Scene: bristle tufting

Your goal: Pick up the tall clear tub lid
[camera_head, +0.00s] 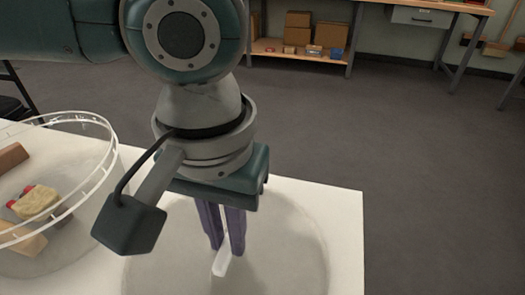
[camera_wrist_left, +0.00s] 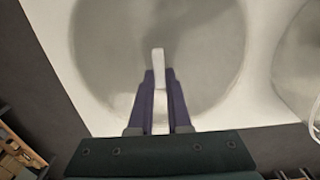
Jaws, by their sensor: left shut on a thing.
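The clear lid (camera_head: 290,250) is a large, faint grey see-through disc at the front of the white table, cut off by the bottom edge in the head view. It also shows in the left wrist view (camera_wrist_left: 105,45). A small whitish bar handle (camera_head: 221,264) stands near its middle. My left gripper (camera_head: 226,250) points down over the lid, its purple fingers shut on this handle, which also shows between the fingertips in the left wrist view (camera_wrist_left: 158,58). I cannot tell whether the lid touches the table. My right gripper is not in view.
An open clear round tub (camera_head: 100,160) with a pale rim stands left of the lid. It holds a yellowish sponge-like piece (camera_head: 36,202) and wooden blocks. The white table (camera_head: 345,225) ends just right of the lid. A shelf bench (camera_head: 300,52) stands far behind.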

